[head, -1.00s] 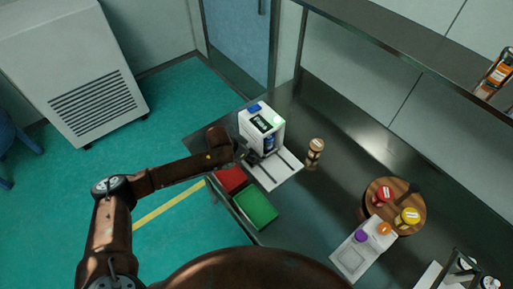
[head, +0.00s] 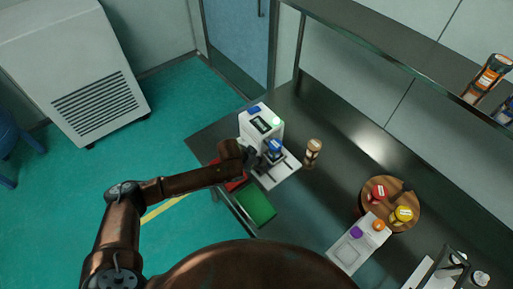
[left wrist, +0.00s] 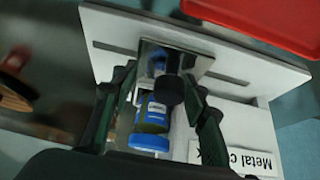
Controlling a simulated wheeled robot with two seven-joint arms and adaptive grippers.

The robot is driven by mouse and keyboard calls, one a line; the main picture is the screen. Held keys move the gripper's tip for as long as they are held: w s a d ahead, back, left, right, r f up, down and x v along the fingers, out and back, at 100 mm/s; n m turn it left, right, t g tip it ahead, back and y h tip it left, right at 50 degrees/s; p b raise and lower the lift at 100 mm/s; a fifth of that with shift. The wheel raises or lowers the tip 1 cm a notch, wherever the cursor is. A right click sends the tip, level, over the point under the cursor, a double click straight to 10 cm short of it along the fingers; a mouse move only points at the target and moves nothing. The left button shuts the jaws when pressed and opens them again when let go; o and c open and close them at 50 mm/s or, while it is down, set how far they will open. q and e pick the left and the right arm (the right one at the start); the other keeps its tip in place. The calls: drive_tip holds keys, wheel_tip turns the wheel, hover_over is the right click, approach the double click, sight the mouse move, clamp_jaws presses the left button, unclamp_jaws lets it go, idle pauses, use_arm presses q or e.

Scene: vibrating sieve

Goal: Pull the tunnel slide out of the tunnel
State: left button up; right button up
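The metal checker (head: 261,128) is a white box on a slotted white base plate (head: 283,166), on the dark counter. Its printed label partly shows in the left wrist view (left wrist: 240,158). A blue-capped jar (head: 274,147) stands at its front; the left wrist view shows it too (left wrist: 153,117), with a shiny metal slide plate (left wrist: 200,62) and a round dark knob (left wrist: 168,90). My left gripper (left wrist: 159,76) reaches in from the left with its fingers apart on either side of the knob and jar. Finger contact is unclear. My right gripper is out of view.
A green tray (head: 256,205) and a partly covered red tray (left wrist: 265,22) lie in front of the checker. A brown-capped bottle (head: 313,150) stands to its right. A round wooden stand (head: 399,190) with red and yellow containers is further right.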

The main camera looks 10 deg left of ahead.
use_arm(q)
drive_tip(key=shift+s+d+p, duration=1.45)
drive_tip(key=shift+s+d, duration=0.35)
drive_tip(key=shift+d, duration=0.05)
drive_tip(key=o, duration=1.2)
